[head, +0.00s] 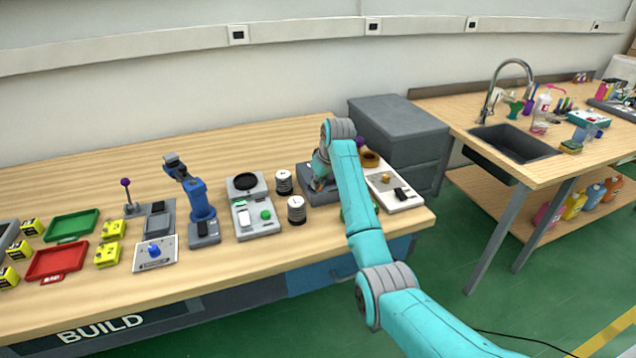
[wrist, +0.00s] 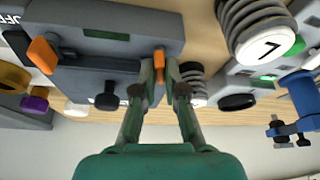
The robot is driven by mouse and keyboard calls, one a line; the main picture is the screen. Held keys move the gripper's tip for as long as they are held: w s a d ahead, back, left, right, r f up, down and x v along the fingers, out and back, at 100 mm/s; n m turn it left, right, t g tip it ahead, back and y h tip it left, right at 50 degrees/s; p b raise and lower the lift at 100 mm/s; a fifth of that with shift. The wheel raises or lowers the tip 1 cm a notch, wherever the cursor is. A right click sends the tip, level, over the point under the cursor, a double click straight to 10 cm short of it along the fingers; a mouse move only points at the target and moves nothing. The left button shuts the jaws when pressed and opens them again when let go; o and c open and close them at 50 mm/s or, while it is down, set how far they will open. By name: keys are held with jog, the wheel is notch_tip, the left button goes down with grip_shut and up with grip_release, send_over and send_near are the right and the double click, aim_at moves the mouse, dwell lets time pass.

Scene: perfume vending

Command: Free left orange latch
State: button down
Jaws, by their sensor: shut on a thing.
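The grey box (wrist: 120,28) with two orange latches fills the top left of the wrist view. In the head view the box (head: 310,198) is mostly behind my arm. The left orange latch (wrist: 159,58) is between my fingertips at the box's edge, on the side near the ribbed cylinders. My gripper (wrist: 166,78) is shut on this latch, and its fingers hide part of it. The other orange latch (wrist: 43,55) sits at the opposite edge of the box, tilted and apart from my gripper. In the head view my gripper (head: 319,184) is low over the box.
Ribbed cylinders (head: 296,210) stand close left of the box, one also large in the wrist view (wrist: 262,38). A black knob (wrist: 107,97) is close by my fingers. A white panel (head: 398,194) lies right of my arm. Grey drawers (head: 400,126) stand behind.

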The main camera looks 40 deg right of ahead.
jog(key=n+y, duration=0.1)
jog(key=n, duration=0.2)
jog(key=n+y, duration=0.1)
jog(key=n, duration=0.3)
jog(key=shift+w+d+r+g+y, duration=0.1)
jog(key=shift+d+g+y, duration=0.1)
jog(key=shift+g+y, duration=0.15)
jog(key=n, duration=0.2)
jog(key=n+g+y, duration=0.1)
jog(key=n, duration=0.1)
jog(key=shift+n+g, duration=0.25)
jog(key=shift+n, duration=0.15)
jog(key=shift+w+n+g+y, duration=0.1)
jog(key=shift+n+g+y, duration=0.35)
jog(key=shift+n, duration=1.05)
jog(key=c, duration=1.2)
grip_release()
jog(key=shift+c, duration=0.2)
jog(key=w+v, duration=0.1)
jog(key=v, duration=0.6)
jog(key=shift+s+r, duration=0.4)
jog(key=shift+s, duration=0.05)
